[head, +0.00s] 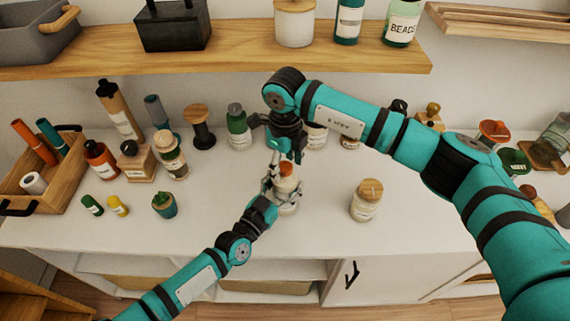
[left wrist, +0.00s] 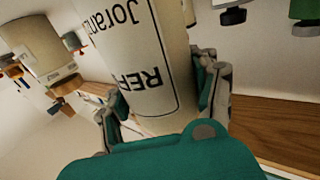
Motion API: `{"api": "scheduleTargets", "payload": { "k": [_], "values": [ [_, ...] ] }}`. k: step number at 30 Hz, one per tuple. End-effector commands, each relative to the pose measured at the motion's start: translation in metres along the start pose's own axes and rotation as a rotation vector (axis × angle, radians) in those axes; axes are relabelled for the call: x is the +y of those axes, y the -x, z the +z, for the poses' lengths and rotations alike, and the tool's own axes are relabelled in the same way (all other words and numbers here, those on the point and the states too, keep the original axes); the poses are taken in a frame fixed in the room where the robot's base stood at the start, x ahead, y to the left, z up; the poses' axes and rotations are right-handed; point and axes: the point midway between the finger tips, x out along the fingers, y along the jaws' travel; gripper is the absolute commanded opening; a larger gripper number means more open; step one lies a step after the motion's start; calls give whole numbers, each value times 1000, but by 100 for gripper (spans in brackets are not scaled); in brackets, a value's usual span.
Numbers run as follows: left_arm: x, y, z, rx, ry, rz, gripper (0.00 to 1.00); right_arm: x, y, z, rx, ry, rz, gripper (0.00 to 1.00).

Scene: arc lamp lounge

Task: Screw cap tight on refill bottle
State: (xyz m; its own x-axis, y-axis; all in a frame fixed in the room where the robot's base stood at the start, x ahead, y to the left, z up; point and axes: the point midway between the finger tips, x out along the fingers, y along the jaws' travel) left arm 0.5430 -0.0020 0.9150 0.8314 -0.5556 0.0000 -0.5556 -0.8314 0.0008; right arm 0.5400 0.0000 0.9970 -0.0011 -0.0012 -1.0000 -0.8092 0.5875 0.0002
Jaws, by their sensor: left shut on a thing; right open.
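The refill bottle (head: 288,184) is a pale bottle standing on the white counter, with an orange-brown cap (head: 286,169) on top. My left gripper (head: 279,190) is shut on the bottle's body from the front. In the left wrist view the bottle (left wrist: 143,55) fills the middle, its label partly readable as "REF", between the left gripper's fingers (left wrist: 160,112). My right gripper (head: 286,154) is open, pointing down just above the cap. Whether its fingertips touch the cap, and how tightly the cap sits, I cannot tell.
A jar with a wooden lid (head: 367,200) stands to the right on the counter (head: 235,205). A small green pot (head: 164,205) stands to the left. Several bottles and a wooden crate (head: 62,183) fill the back and left. A wooden shelf (head: 230,48) hangs above.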

Motion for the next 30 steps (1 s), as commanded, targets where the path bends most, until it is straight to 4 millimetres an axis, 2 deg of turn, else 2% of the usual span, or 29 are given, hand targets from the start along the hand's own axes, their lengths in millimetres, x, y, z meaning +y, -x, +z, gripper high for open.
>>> {"api": "scheduleTargets", "payload": {
  "k": [9, 15, 21, 29, 30],
  "values": [
    [0, 0, 1, -1, 1, 1, 0, -1, 64, 1, -5, 0, -3, 60],
    [0, 0, 1, -1, 1, 1, 0, -1, 98, 1, -4, 0, -2, 60],
    [0, 0, 1, -1, 1, 1, 0, 0, 113, 0, -1, -1, -1, 60],
    [0, 0, 1, -1, 1, 1, 0, 0, 114, 0, -1, 0, 0, 60],
    [0, 0, 1, -1, 1, 1, 62, 0, 114, 0, -1, 0, 0, 60]
  ]
}}
